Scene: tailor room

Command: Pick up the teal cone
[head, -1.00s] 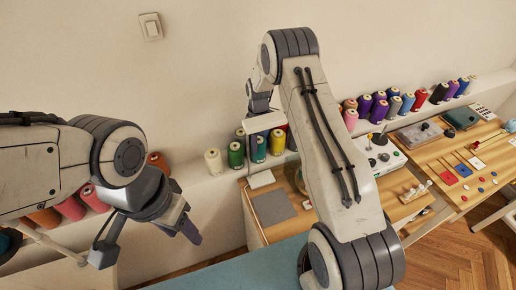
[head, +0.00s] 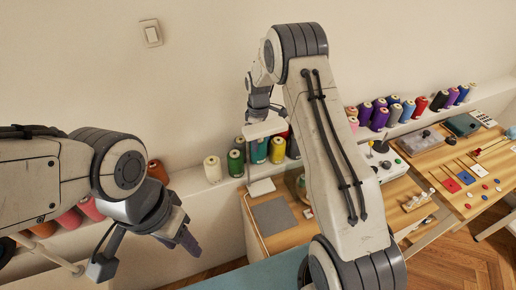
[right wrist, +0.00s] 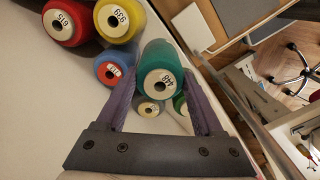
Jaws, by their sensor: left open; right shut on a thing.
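The teal cone (right wrist: 160,68) is between the two purple fingers of my right gripper (right wrist: 160,88) in the right wrist view, its numbered end facing the camera. The gripper is shut on it. In the head view the teal cone (head: 258,153) shows just below my right gripper (head: 262,134), among the other cones on the wall ledge. I cannot tell whether it is clear of the ledge. My left gripper (head: 178,234) is open and empty at the lower left, away from the cone.
A cream cone (head: 212,169), a dark green cone (head: 235,164) and a red cone (right wrist: 65,22) stand close by on the ledge. A wooden desk (head: 283,234) with a grey mat (head: 273,215) lies below. More cones line the ledge to the right.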

